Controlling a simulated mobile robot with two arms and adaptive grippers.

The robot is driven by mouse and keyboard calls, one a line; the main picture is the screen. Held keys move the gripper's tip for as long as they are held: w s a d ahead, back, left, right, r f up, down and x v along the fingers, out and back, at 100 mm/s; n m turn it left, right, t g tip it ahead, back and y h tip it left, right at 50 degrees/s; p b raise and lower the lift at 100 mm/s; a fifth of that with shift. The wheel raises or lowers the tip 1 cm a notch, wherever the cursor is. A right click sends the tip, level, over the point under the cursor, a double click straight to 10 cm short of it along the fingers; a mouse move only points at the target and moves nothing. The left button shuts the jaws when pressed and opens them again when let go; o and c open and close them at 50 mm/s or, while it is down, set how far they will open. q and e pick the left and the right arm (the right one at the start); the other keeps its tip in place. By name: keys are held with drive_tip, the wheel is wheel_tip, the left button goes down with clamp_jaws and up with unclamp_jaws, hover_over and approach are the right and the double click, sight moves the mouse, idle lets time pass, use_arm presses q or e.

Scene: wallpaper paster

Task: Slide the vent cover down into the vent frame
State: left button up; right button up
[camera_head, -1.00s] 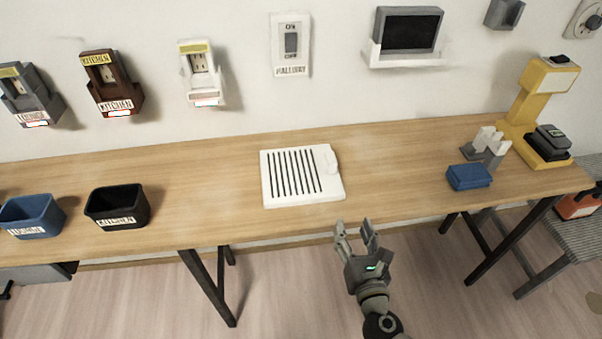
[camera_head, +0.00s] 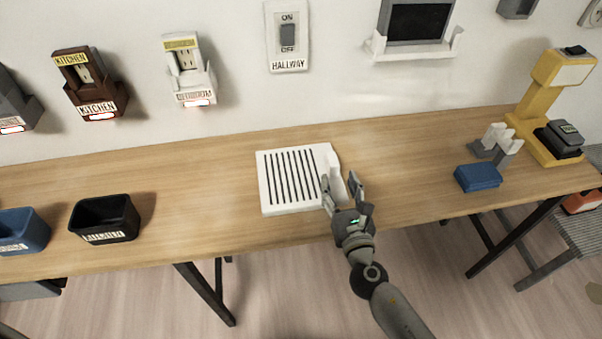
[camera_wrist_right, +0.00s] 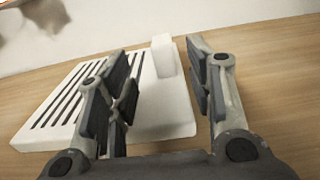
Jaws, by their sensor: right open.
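The white slatted vent cover (camera_head: 290,180) lies flat on the wooden table, with a raised white tab (camera_head: 335,163) at its right side. It also shows in the right wrist view (camera_wrist_right: 160,105), where the tab (camera_wrist_right: 163,56) stands up from its plain end. A dark rectangle with a white U-shaped ledge, which looks like the vent frame (camera_head: 414,50), is on the wall at upper right. My right gripper (camera_head: 340,181) is open at the cover's right end. In the wrist view, the tab shows between its spread fingers (camera_wrist_right: 160,85), with no clear contact. My left gripper is not in view.
A blue block (camera_head: 478,178), a grey-and-white holder (camera_head: 495,145) and a yellow stand (camera_head: 545,100) are on the right of the table. A black bin (camera_head: 104,220) and a blue bin (camera_head: 20,232) are on the left. Labelled holders and a HALLWAY switch (camera_head: 287,35) are on the wall.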

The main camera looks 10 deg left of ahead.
sight(335, 168)
drive_tip(key=shift+x, duration=3)
drive_tip(key=shift+d, duration=0.15)
drive_tip(key=shift+r, duration=0.1)
drive_tip(key=shift+c, duration=0.2)
clamp_jaws()
